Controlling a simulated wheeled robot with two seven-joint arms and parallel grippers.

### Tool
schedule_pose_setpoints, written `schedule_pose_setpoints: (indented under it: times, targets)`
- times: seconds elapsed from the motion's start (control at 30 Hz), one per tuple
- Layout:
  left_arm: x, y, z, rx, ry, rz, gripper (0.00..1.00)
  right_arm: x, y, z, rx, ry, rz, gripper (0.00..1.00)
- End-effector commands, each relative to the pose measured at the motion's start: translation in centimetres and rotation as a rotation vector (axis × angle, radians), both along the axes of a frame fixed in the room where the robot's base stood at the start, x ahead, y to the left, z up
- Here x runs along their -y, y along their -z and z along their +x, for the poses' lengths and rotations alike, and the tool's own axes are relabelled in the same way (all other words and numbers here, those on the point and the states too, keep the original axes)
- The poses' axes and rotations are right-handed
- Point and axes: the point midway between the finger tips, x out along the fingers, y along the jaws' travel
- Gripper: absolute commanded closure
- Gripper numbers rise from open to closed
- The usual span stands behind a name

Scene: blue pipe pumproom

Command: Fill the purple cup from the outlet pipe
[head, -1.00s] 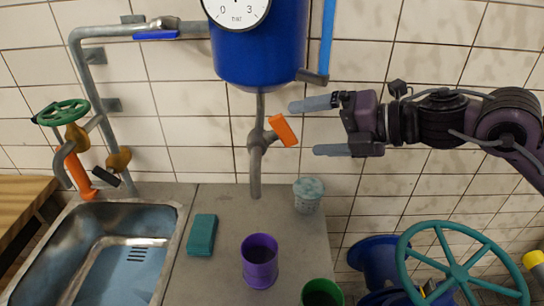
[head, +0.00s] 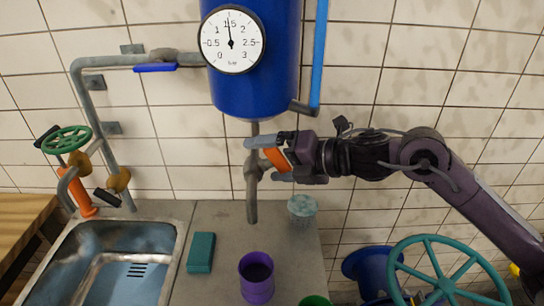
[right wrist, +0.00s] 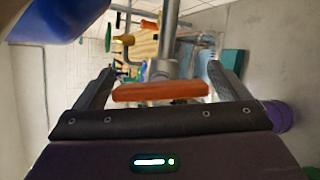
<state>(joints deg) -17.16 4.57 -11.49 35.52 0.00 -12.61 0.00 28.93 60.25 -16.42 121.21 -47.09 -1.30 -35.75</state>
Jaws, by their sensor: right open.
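The purple cup (head: 257,278) stands upright on the grey counter, in front of and below the outlet pipe (head: 252,200). The pipe comes down from the blue tank (head: 254,85) and carries an orange valve handle (head: 277,159). My right gripper (head: 262,160) is open at the handle. In the right wrist view the orange handle (right wrist: 160,92) lies crosswise between the two spread fingers, and the purple cup (right wrist: 279,116) shows at the right edge. I cannot tell whether a finger touches the handle. My left gripper is not in view.
A pressure gauge (head: 231,40) sits on the tank. A steel sink (head: 120,265) is at the left, with a teal sponge (head: 201,252) beside it. A pale tumbler (head: 303,209) stands near the pipe. A green cup (head: 315,301) and teal wheel (head: 446,270) are at lower right.

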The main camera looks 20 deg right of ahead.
Motion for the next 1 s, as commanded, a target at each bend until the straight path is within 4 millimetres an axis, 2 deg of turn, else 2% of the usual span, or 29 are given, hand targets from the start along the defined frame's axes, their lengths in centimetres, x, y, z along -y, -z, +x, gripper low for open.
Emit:
schedule_pose_setpoints:
  times: [0.17,0.5,0.6,0.8,1.0]
  targets:
    - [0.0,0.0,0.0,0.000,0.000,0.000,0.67,0.0,0.0,0.0,-0.001,0.000,-0.001,0.05]
    - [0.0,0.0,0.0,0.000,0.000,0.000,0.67,0.0,0.0,0.0,-0.001,0.000,-0.001,0.50]
    - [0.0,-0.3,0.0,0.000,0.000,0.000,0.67,0.0,-0.1,0.0,-0.012,0.006,0.002,0.50]
    - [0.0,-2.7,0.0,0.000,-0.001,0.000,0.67,0.1,-0.5,0.0,-0.148,0.076,0.040,0.50]
    - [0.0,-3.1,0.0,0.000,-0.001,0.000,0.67,0.1,0.1,0.0,-0.209,0.109,0.058,0.50]
